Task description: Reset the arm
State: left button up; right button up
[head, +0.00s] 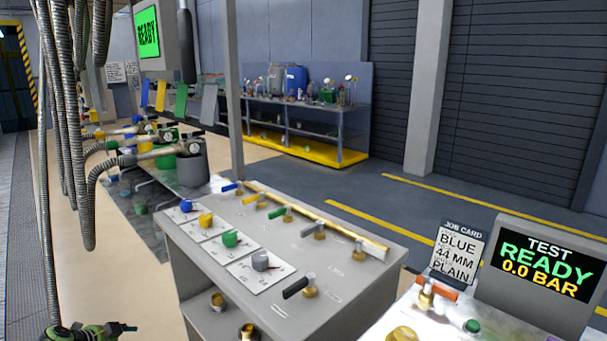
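Neither of my grippers can be made out in the head view, and no arm of mine is clearly in the picture. A green and black fitting (85,332) shows at the bottom left edge, by the lower end of a hanging hose; it is cut off by the frame. A grey bench (330,270) with several valves stands in the middle. A test screen (545,262) at the right reads READY, 0.0 BAR. A job card (459,252) beside it reads BLUE, 44 MM, PLAIN.
Ribbed hoses (75,150) hang at the left. Coloured knobs, including a green one (230,238), sit on white plates on the bench. A grey bucket (192,165) stands behind. A back workbench (300,110) holds containers. Open floor (400,215) lies between with yellow lines.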

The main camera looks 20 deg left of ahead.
pick_arm(q)
jog(key=s+a+f+n+y, duration=0.4)
jog(key=s+a+f+y, duration=0.25)
jog(key=s+a, duration=0.55)
jog(key=s+a+f+n+g+y, duration=0.2)
jog(key=s+a+g, duration=0.1)
jog(key=s, duration=0.9)
jog(key=s+a+f+n+g+y, duration=0.1)
jog(key=s+a+f+n+g, duration=0.2)
jog(key=s, duration=1)
jog(key=s+d+f+n+g+h, duration=0.1)
jog(key=s+d+f+h, duration=0.15)
jog(key=d+f, duration=0.8)
jog(key=s+d+f+g+h, duration=0.1)
jog(key=s+d+f+h, duration=0.15)
jog(key=d+f, duration=0.8)
jog(key=s+d+f+n+h, duration=0.1)
jog(key=d+h, duration=0.1)
jog(key=d, duration=1.5)
jog(key=s+d+f+h+p, duration=0.1)
jog(key=d, duration=1.7)
jog(key=shift+s+f+n+h, duration=0.2)
jog(key=shift+s+n+h, duration=0.15)
jog(key=shift+s+n, duration=0.05)
jog(key=shift+d+f, duration=0.1)
jog(key=shift+c, duration=0.6)
jog(key=shift+w, duration=0.1)
